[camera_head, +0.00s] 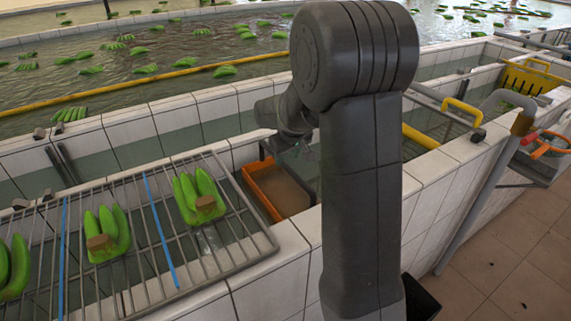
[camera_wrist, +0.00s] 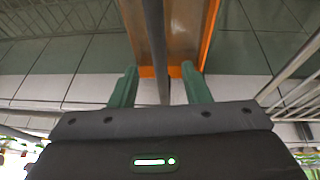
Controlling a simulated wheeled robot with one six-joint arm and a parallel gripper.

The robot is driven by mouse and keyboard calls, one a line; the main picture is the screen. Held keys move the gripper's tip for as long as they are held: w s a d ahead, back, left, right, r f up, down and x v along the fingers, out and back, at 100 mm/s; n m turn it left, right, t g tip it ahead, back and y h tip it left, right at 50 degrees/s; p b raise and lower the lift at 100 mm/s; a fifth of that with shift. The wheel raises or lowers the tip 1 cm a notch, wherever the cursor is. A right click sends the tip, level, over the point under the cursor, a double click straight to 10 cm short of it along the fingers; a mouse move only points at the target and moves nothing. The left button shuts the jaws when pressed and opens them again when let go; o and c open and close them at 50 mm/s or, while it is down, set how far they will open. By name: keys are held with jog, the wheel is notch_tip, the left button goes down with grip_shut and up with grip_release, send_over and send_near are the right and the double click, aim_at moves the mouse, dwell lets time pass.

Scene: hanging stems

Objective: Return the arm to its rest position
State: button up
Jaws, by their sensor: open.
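My arm stands upright at the middle of the head view and bends down behind its own upper link, which hides much of my gripper there. In the wrist view my gripper (camera_wrist: 159,88) shows two green fingers set wide apart, with nothing clasped between them. A dark bar (camera_wrist: 157,40) shows in the gap between the fingers; I cannot tell its distance. An orange-rimmed tray (camera_head: 260,190) lies below my wrist in the head view. It also shows ahead of the fingers in the wrist view (camera_wrist: 204,28).
A wire rack (camera_head: 229,255) at the left holds green banana clusters (camera_head: 197,197), with blue strips between them. White tiled walls (camera_head: 118,128) border water troughs. A yellow pipe (camera_head: 150,80) crosses behind. A yellow crate (camera_head: 527,77) and grey rail (camera_head: 487,185) stand at the right.

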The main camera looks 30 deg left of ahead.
aim_at(285, 164)
jog(key=v, duration=0.7)
jog(key=shift+r, duration=0.3)
jog(key=shift+s+d+f, duration=0.1)
jog(key=x, duration=1.3)
jog(key=shift+f+p, duration=0.3)
jog(key=shift+r, duration=0.1)
jog(key=v, duration=1.3)
jog(key=x, duration=1.3)
notch_tip(285, 164, up, 15)
jog(key=p, duration=0.9)
jog(key=shift+p, duration=0.3)
